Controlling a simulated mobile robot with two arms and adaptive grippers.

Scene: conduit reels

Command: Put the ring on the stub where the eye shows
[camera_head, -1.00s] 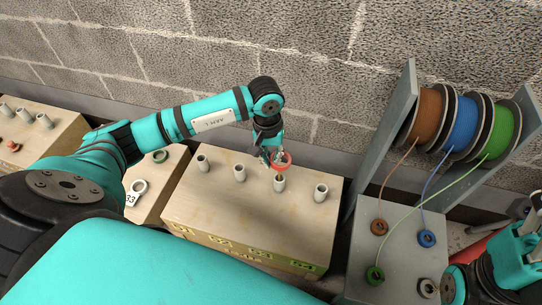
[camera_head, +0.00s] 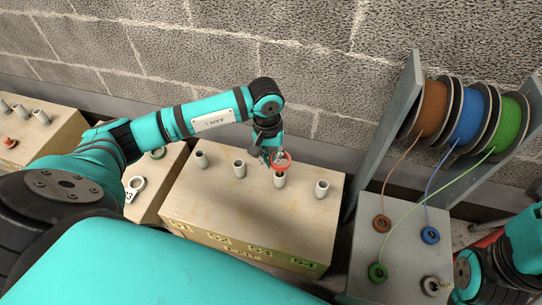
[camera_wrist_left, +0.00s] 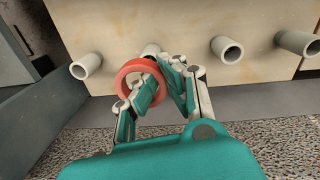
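My left gripper (camera_head: 273,157) is shut on the red ring (camera_head: 283,164), holding it by its rim. The ring is just above the third stub from the left (camera_head: 279,181) on the pale wooden box (camera_head: 222,203). In the left wrist view the ring (camera_wrist_left: 123,83) partly covers that stub (camera_wrist_left: 151,49); I cannot tell whether it touches. The other stubs, first (camera_head: 201,160), second (camera_head: 239,169) and fourth (camera_head: 321,190), are upright and bare. Labels on the box's front edge are small; no eye mark is clear. My right gripper (camera_head: 447,287) is at the lower right, its fingers unclear.
Brown (camera_head: 430,108), blue (camera_head: 466,117) and green (camera_head: 506,124) reels hang in a grey rack (camera_head: 395,120) at the right. Their cables cross a grey box (camera_head: 397,257) with coloured grommets. Another box with stubs (camera_head: 45,128) stands far left.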

